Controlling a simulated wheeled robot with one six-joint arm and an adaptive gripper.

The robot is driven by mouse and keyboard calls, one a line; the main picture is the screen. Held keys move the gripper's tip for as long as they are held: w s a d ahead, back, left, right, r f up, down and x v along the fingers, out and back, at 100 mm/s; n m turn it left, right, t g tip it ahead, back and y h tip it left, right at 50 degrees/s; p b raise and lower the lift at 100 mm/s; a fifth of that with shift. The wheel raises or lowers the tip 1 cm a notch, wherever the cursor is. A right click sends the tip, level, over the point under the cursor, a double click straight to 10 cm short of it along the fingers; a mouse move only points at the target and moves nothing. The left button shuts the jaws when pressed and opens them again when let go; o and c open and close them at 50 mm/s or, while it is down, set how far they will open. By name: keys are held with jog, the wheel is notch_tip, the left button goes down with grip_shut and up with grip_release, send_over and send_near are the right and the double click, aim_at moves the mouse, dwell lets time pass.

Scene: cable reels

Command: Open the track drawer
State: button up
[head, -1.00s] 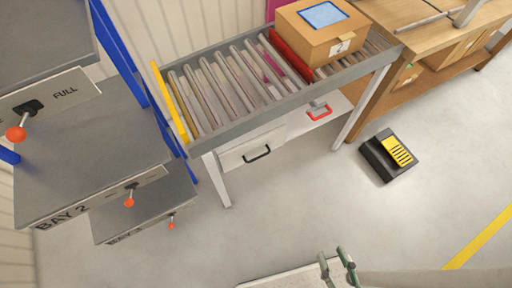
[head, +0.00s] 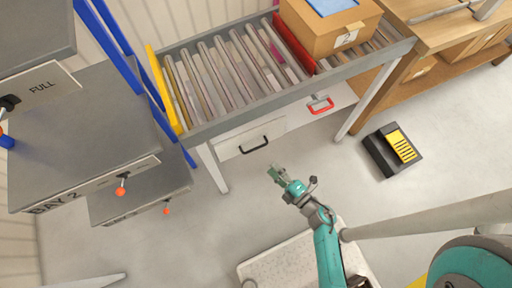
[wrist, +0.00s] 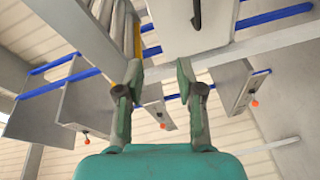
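A roller track (head: 225,75) on a grey frame has two white drawer fronts under it. The left drawer front (head: 232,147) has a black bar handle (head: 254,145) and appears shut. The right one has a red handle (head: 321,105). No label tells me which is the track drawer. My gripper (head: 275,171) is in front of and below the left drawer, apart from its handle. In the wrist view my gripper (wrist: 160,75) is open and empty, with a pale drawer front (wrist: 215,22) and a black handle (wrist: 196,14) ahead.
A cardboard box (head: 335,35) sits on the rollers beside a red bar. A black and yellow pedal (head: 392,149) lies on the floor at right. Grey bay shelves (head: 95,135) with orange-knobbed levers stand at left. The floor before the drawers is clear.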

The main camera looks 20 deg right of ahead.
aim_at(256, 148)
jog(key=w+d+f+n+g+y, duration=0.1)
jog(key=w+d+f+n+g, duration=0.1)
jog(key=w+d+f+n, duration=0.3)
jog(key=shift+m, duration=0.8)
jog(key=x, duration=0.3)
jog(key=a+x, duration=0.1)
jog(key=x, duration=0.3)
jog(key=s+a+x, duration=0.1)
jog(key=x, duration=0.2)
jog(key=shift+w+a+f, duration=0.2)
jog(key=shift+w+f, duration=0.15)
jog(key=shift+f, duration=0.05)
grip_shut()
